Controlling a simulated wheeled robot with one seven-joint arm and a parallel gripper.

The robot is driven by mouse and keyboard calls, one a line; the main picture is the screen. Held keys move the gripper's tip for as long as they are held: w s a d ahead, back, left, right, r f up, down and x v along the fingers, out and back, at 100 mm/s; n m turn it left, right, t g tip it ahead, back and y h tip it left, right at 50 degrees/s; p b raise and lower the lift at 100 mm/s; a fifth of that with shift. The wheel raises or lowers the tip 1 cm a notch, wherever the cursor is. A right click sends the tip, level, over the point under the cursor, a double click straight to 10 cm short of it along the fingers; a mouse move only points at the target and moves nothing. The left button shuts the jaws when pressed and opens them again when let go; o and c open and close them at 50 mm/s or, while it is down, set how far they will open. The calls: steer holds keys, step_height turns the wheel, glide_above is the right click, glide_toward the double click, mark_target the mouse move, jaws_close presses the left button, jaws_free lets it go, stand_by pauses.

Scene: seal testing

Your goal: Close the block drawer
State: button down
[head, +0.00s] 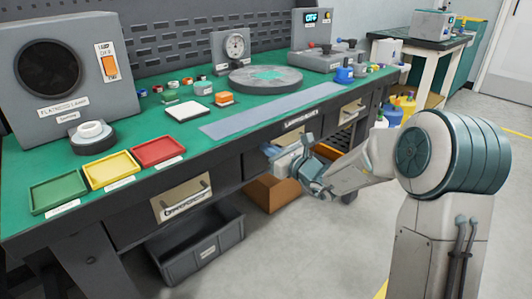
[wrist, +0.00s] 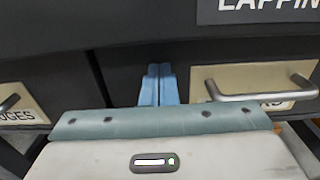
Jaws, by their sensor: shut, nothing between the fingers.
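The green-topped bench (head: 215,126) has cream-panelled drawers below its top. The left drawer (head: 182,203) has a handle and a label too small to read. The right drawer (head: 350,108) is farther along. A middle drawer front (head: 257,162) is partly hidden by my gripper (head: 318,188). In the wrist view my blue fingers (wrist: 157,85) are shut together and empty, against a dark front between two handles. The right handle (wrist: 260,88) is on a cream panel; the left handle (wrist: 9,103) is cut off, above letters like "UGES". I cannot tell which is the block drawer or how far it stands open.
A dark grey bin (head: 195,250) and an orange-brown box (head: 272,192) stand under the bench. Green, yellow and red trays (head: 58,190) lie on top near the front edge. The floor in front of the bench is clear at the lower middle.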

steer(key=shift+w+r, duration=0.15)
steer(key=shift+r, duration=0.1)
steer(key=p+v, duration=0.3)
steer(key=v, duration=1.1)
steer(key=s+a+r+n+g+h+p, duration=0.1)
steer(key=s+a+r+n+g+p, duration=0.2)
steer(key=s+r+n+g+p, duration=0.35)
steer(key=s+a+r+n+g+h+p, duration=0.2)
steer(key=s+r+n+g+p, duration=0.2)
steer(key=s+r+n+p, duration=0.55)
steer(key=s+d+r+n+h+p, duration=0.5)
steer(key=d+r+p, duration=0.2)
steer(key=p, duration=0.1)
steer(key=s+d+r+n+t+h+p, duration=0.1)
steer(key=s+d+r+n+h+p, duration=0.4)
steer(key=d+r+p, duration=0.2)
steer(key=shift+d+r+p, duration=0.3)
steer(key=shift+r+p, duration=0.25)
steer(key=shift+p, duration=0.35)
steer(key=shift+a, duration=0.1)
